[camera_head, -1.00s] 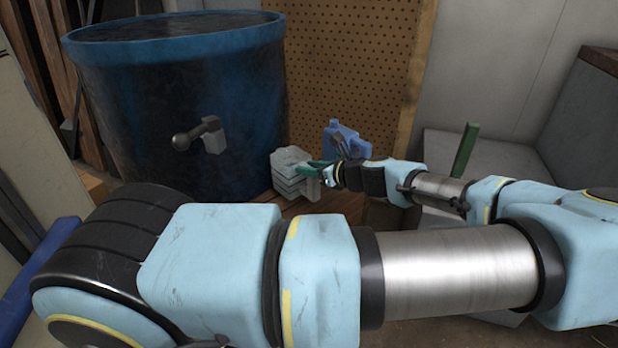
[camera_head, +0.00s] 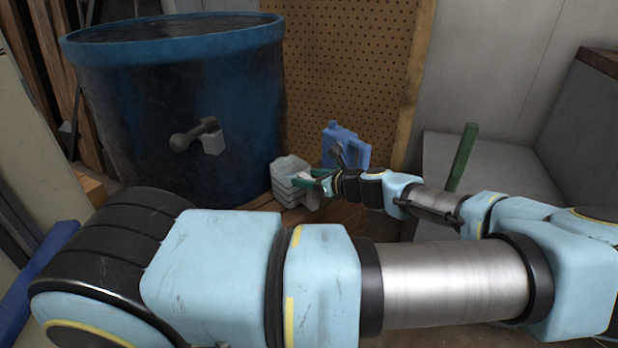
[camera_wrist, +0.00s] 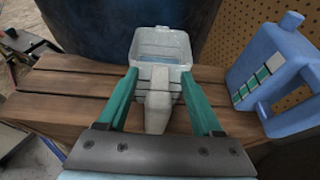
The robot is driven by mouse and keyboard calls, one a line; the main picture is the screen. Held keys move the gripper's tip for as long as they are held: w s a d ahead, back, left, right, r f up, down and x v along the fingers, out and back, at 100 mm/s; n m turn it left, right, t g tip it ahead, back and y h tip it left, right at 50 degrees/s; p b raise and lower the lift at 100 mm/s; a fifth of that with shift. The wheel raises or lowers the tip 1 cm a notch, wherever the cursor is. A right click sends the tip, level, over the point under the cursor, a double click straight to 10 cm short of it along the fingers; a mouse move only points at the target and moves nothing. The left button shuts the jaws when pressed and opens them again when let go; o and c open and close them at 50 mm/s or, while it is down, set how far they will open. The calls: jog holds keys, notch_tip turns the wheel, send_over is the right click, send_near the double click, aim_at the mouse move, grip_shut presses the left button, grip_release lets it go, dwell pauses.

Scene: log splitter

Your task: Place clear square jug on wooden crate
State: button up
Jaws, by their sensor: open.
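The clear square jug (camera_head: 291,178) stands upright on the wooden crate (camera_head: 338,214), in front of the blue barrel. In the wrist view the jug (camera_wrist: 161,46) is at the top centre, its open top showing and its handle (camera_wrist: 158,98) pointing toward me. My gripper (camera_head: 313,179) is open beside the jug. In the wrist view its two green fingers (camera_wrist: 165,87) lie on either side of the handle, apart from it. The crate's slatted top (camera_wrist: 75,83) shows to the left of the jug. My arm hides part of the crate in the head view.
A blue jug (camera_head: 344,145) stands to the right on the crate, close to my gripper; it also shows in the wrist view (camera_wrist: 268,75). The large blue barrel (camera_head: 180,110) stands behind the crate. A pegboard (camera_head: 350,60) closes off the back.

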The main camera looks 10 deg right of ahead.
jog(key=shift+r, duration=0.15)
jog(key=shift+s+d+r, duration=0.15)
jog(key=shift+s+d, duration=0.1)
jog(key=p+v, duration=0.2)
jog(key=v, duration=0.9)
jog(key=s+a+f+n+g, duration=0.25)
jog(key=a+n+g, duration=0.25)
jog(key=a+n, duration=0.25)
jog(key=s+a+f+n+g, duration=0.1)
jog(key=a+f+n+g, duration=0.2)
jog(key=a+n+g, duration=0.4)
jog(key=a+r+n+t+h, duration=0.1)
jog(key=a+r+n+h, duration=0.2)
jog(key=r+n, duration=0.4)
jog(key=a+r+n+t+h, duration=0.1)
jog(key=a+r+n+h, duration=0.3)
jog(key=r, duration=0.5)
jog(key=a+n, duration=0.2)
jog(key=n, duration=0.1)
jog(key=shift+s+a, duration=0.2)
jog(key=shift+a, duration=0.1)
